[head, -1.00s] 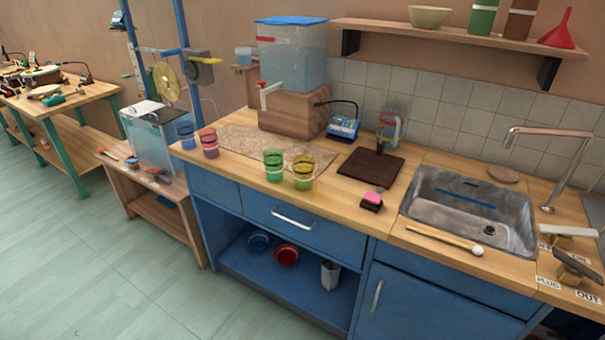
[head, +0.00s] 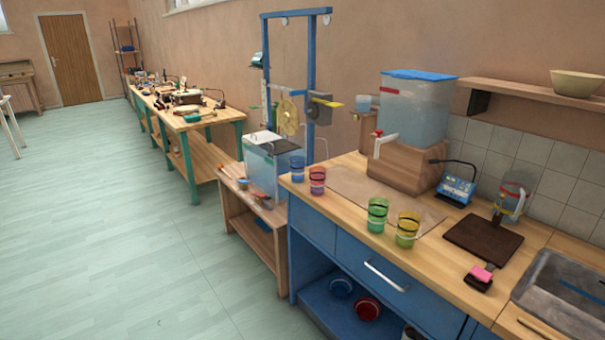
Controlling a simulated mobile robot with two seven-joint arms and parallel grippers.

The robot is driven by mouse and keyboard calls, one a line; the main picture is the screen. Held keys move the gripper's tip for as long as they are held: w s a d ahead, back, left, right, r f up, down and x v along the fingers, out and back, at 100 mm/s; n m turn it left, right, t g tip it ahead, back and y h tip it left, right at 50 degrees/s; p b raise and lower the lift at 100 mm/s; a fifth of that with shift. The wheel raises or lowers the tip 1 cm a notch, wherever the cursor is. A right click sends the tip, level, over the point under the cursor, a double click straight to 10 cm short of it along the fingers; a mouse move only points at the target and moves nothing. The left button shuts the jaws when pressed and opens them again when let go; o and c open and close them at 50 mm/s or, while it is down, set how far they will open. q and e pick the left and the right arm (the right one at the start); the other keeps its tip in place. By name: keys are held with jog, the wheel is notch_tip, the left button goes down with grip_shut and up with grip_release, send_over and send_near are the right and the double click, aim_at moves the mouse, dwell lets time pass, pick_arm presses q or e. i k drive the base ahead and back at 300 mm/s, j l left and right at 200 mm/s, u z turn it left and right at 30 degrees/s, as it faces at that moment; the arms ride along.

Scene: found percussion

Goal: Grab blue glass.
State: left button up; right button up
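The blue glass (head: 298,169) stands upright near the left end of the wooden counter, in the head view. It has dark bands around it. A red glass (head: 317,180) stands just to its right and closer to me. A green glass (head: 377,214) and a yellow glass (head: 408,229) stand further right along the counter's front edge. Neither of my grippers shows in the view.
The counter (head: 345,222) has a blue cabinet below. A water tank (head: 415,108) on a wooden block stands behind the glasses. A low bench (head: 256,215) with a clear tank (head: 273,166) adjoins on the left. The floor (head: 130,240) at left is clear.

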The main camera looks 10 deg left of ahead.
aim_at(297, 163)
jog(key=i+j+z, duration=0.35)
jog(key=i+j, duration=0.25)
jog(key=i, duration=0.2)
jog(key=i+j+z, duration=0.35)
jog(key=i+j, duration=0.4)
